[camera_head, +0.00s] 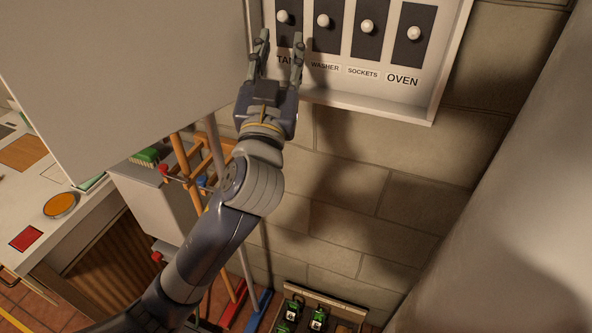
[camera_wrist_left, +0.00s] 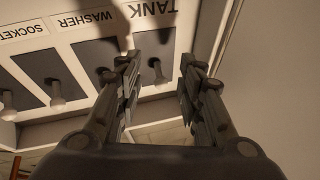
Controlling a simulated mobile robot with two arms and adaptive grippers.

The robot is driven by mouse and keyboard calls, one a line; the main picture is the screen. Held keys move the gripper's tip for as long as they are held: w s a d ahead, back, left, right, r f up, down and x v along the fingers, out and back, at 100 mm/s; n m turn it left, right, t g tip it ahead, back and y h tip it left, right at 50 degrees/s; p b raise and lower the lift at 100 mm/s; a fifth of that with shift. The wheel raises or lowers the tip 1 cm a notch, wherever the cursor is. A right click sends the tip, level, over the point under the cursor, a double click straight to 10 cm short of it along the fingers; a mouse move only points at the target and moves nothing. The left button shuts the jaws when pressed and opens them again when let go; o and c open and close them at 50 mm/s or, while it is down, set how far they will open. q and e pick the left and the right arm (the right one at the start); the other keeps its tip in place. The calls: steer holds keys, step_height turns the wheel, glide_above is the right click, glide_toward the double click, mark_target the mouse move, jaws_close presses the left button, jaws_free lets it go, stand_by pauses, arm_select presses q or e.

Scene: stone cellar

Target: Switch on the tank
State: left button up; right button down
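The tank switch (camera_head: 283,17) is a pale round-ended lever on a dark plate, leftmost in a white switch box (camera_head: 432,95); its "TANK" label is partly covered by my gripper. My left gripper (camera_head: 280,42) is open just below and in front of it. In the left wrist view, which shows the box upside down, the tank switch (camera_wrist_left: 157,77) appears between the two spread fingers (camera_wrist_left: 160,62). I cannot tell whether a finger touches it. My right gripper is in neither view.
The washer (camera_head: 323,20), sockets (camera_head: 367,27) and oven (camera_head: 414,33) switches stand in a row to the right. A large grey panel (camera_head: 130,70) is close on the left. A pale rounded surface (camera_head: 520,230) fills the right. Bare stone wall (camera_head: 350,220) lies below.

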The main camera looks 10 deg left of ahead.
arm_select(q)
steer(key=b+v, duration=0.3)
steer(key=v, duration=0.6)
steer(key=w+f+m+g, duration=0.1)
steer(key=w+f, duration=0.2)
steer(key=f, duration=0.4)
steer(key=w+d+f+m+g+h+p, duration=0.1)
steer(key=w+f+g, duration=0.1)
steer(key=f, duration=0.5)
steer(key=w+d+f+m+g, duration=0.1)
steer(key=w+f+g, duration=0.1)
steer(key=w+f, duration=0.3)
steer(key=shift+f+p, duration=0.4)
steer(key=shift+f, duration=0.75)
